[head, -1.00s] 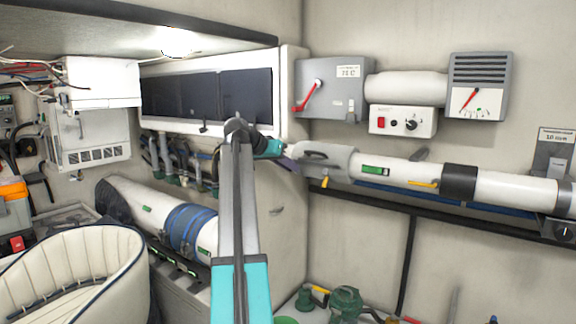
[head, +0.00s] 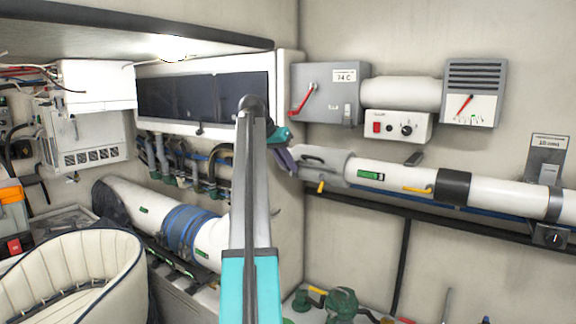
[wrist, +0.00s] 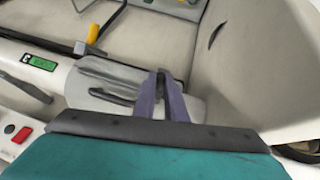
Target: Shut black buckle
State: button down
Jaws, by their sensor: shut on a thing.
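The black buckle (head: 313,159) is a dark loop-like lever on the grey sleeve (head: 335,170) at the left end of the white wall pipe. In the wrist view its dark lever (wrist: 110,96) lies along the grey sleeve (wrist: 125,78), with its right end at my gripper's fingers. My gripper (head: 291,160), teal with purple fingers, is at the left end of the sleeve. In the wrist view the fingers (wrist: 160,84) are close together, shut on the buckle's end. The fingers hide the exact grip point.
Below the sleeve is a yellow lever (head: 321,187). Above the pipe are a control box (head: 398,126) with a red switch and a grey box (head: 325,95) with a red handle. A white cabinet (head: 285,100) stands close left of the gripper.

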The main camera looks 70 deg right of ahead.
jog(key=c, duration=1.8)
grip_release()
jog(key=shift+r, duration=0.1)
jog(key=shift+w+a+r, duration=0.15)
jog(key=shift+a+r, duration=0.1)
jog(key=shift+r, duration=0.1)
jog(key=p+v, duration=0.2)
jog(key=v, duration=1)
jog(key=shift+a+r+p, duration=0.2)
jog(key=shift+r+p, duration=0.1)
jog(key=shift+r, duration=0.05)
jog(key=shift+w, duration=0.2)
